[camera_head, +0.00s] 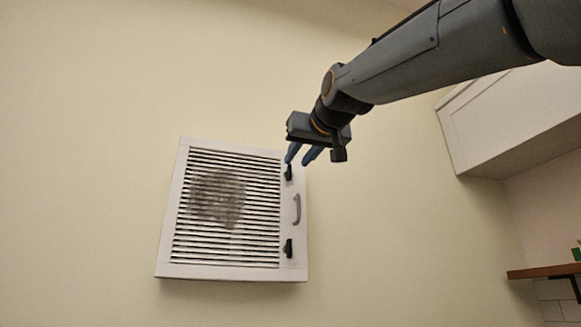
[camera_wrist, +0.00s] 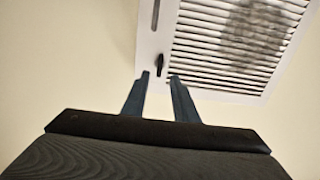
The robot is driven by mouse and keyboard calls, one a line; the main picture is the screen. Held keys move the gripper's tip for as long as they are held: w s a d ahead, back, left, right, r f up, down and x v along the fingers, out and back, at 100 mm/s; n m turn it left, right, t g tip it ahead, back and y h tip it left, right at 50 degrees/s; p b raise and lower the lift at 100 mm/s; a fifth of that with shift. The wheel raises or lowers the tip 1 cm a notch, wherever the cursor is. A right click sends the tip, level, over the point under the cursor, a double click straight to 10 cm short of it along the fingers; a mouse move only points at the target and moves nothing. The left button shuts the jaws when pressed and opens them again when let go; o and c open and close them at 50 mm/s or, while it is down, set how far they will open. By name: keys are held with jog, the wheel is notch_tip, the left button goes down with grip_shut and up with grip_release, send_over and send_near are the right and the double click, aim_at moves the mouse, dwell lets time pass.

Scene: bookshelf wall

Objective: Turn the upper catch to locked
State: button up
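A white louvred vent panel (camera_head: 170,225) is on the wall. Its upper catch (camera_head: 289,174) is a small black lever near the right edge, standing roughly upright along the frame. The catch also shows in the wrist view (camera_wrist: 159,64), with that picture turned about upside down. My gripper (camera_head: 297,161) is open, its two blue fingers at the upper catch in the head view. In the wrist view my fingertips (camera_wrist: 160,75) are apart, with the catch just beyond and between them. Contact cannot be told.
A lower black catch (camera_head: 288,248) stands upright near the panel's bottom right. A grey handle (camera_head: 297,209) sits between the catches and also shows in the wrist view (camera_wrist: 155,14). A white cabinet (camera_head: 510,112) hangs at the right, above a wooden shelf (camera_head: 543,271).

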aim_at(290, 169)
jog(key=shift+p+x, duration=1.4)
jog(key=shift+x, duration=1.7)
jog(key=shift+f, duration=0.1)
grip_shut()
